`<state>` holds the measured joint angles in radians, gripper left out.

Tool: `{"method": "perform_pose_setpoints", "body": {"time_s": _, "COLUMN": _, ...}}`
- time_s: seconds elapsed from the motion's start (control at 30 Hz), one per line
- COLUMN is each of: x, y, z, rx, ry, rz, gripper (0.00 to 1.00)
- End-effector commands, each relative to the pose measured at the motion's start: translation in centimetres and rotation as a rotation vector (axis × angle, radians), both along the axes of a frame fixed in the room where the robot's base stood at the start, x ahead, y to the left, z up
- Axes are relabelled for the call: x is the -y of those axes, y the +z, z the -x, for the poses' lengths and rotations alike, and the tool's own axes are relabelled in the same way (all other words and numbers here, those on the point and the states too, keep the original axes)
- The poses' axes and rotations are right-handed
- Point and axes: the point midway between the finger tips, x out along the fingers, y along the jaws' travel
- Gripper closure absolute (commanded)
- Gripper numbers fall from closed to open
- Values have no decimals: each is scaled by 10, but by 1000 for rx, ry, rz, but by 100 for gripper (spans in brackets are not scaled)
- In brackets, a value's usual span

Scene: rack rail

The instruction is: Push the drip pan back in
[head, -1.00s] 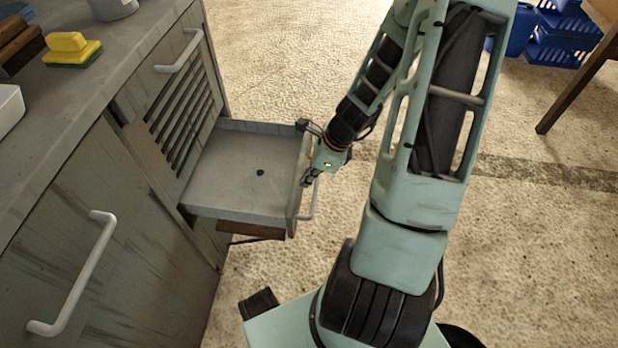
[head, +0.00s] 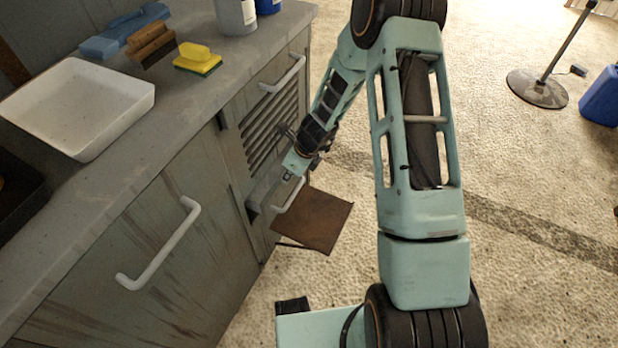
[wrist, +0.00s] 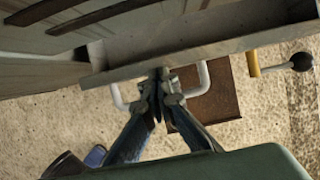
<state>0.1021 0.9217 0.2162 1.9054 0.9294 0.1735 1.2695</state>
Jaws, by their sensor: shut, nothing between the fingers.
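The grey drip pan (head: 262,190) sits in the cabinet below the louvred grille, with only a short front part standing out. Its white bar handle (head: 290,196) is on the front face. In the wrist view the pan's front wall (wrist: 225,46) runs across the top, with a narrow strip of its inside showing behind. My gripper (head: 288,175) is at the pan's front. In the wrist view its fingers (wrist: 160,92) are shut and empty, with the tips at the front wall between the two ends of the handle (wrist: 203,82). Exact contact is hard to tell.
The counter holds a white tray (head: 80,105) and a yellow sponge (head: 197,60).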

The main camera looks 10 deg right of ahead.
Motion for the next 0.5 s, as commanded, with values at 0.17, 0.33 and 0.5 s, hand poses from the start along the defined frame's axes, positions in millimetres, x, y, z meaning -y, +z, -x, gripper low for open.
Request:
{"method": "perform_pose_setpoints", "body": {"time_s": 0.17, "x": -21, "y": 1, "z": -12, "rx": -3, "ry": 4, "rz": 0, "gripper": 100}}
{"method": "perform_pose_setpoints", "body": {"time_s": 0.33, "x": -28, "y": -1, "z": -17, "rx": -3, "ry": 2, "rz": 0, "gripper": 100}}
{"method": "perform_pose_setpoints", "body": {"time_s": 0.5, "x": -29, "y": -2, "z": -19, "rx": -3, "ry": 1, "rz": -1, "gripper": 100}}
